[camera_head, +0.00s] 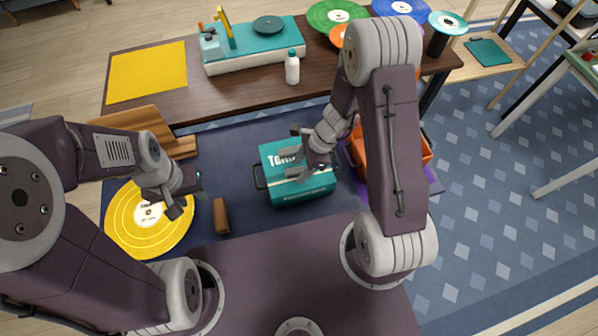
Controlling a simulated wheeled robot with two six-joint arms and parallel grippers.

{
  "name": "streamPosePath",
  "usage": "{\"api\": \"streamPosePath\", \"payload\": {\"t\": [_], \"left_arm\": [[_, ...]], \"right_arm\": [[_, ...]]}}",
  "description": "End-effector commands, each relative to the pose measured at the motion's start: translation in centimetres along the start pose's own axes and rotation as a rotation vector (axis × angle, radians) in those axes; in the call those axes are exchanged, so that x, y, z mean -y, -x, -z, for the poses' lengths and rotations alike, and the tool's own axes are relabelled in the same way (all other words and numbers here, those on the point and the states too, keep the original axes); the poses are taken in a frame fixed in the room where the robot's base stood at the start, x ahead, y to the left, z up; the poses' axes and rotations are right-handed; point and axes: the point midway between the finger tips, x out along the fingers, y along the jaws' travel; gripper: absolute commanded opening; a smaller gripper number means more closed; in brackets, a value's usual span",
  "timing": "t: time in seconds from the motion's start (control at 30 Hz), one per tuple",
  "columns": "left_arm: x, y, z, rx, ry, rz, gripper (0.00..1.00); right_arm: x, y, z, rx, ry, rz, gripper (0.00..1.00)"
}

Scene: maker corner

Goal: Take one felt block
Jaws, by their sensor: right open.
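A small brown block (221,216), possibly the felt block, lies on the dark blue surface between the yellow record and the teal box. My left gripper (187,194) is over the right side of the yellow record (117,222), to the left of the brown block. Its fingers look spread and empty. My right gripper (288,164) is open over the teal box (305,191) with white lettering, and its fingers hide part of the lid. I cannot tell whether it touches the lid. What is inside the box is hidden.
An orange bin (427,150) stands right of the teal box, partly behind my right arm. A wooden piece (150,118) lies at the left. The brown table (245,90) behind holds a turntable (255,54), a white bottle (292,68), a yellow sheet (148,71) and several records.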

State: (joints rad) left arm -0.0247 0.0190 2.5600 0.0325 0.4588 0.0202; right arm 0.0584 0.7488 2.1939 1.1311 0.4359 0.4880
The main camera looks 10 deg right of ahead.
Motion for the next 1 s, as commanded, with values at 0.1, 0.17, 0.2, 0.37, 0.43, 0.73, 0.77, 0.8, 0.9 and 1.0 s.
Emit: {"api": "streamPosePath", "payload": {"t": [0.1,0.17,0.2,0.37,0.43,0.73,0.77,0.8,0.9,1.0], "left_arm": [[0.00,0.06,0.01,0.000,0.000,0.000,0.36],[0.00,0.05,0.01,0.000,0.000,0.000,0.36],[0.00,0.02,0.00,0.000,0.000,0.000,0.36],[0.00,-0.21,-0.02,0.000,0.000,0.000,0.36],[0.00,-0.33,-0.03,0.000,0.000,0.000,0.36],[0.01,-0.50,-0.05,0.000,0.000,0.000,0.36],[0.01,-0.50,-0.05,0.000,0.000,0.000,0.36],[0.01,-0.50,-0.05,0.000,0.000,0.000,0.36],[0.01,-0.50,-0.05,0.000,0.000,0.000,0.36],[0.01,-0.50,-0.05,0.000,0.000,0.000,0.36]], "right_arm": [[0.02,0.09,-0.03,0.000,0.000,0.000,0.51],[0.02,0.09,-0.02,0.000,0.000,0.000,0.51],[0.02,0.07,-0.01,0.000,0.000,0.001,0.51],[0.02,-0.12,0.07,0.001,0.000,0.001,0.51],[0.02,-0.21,0.11,0.001,0.000,0.001,0.51],[0.02,-0.34,0.16,0.001,0.000,0.001,0.51],[0.02,-0.34,0.16,0.001,0.000,0.001,0.51],[0.02,-0.34,0.16,0.001,0.000,0.001,0.51],[0.02,-0.34,0.16,0.001,0.000,0.001,0.34],[0.02,-0.34,0.16,0.001,0.000,0.001,0.06]]}}
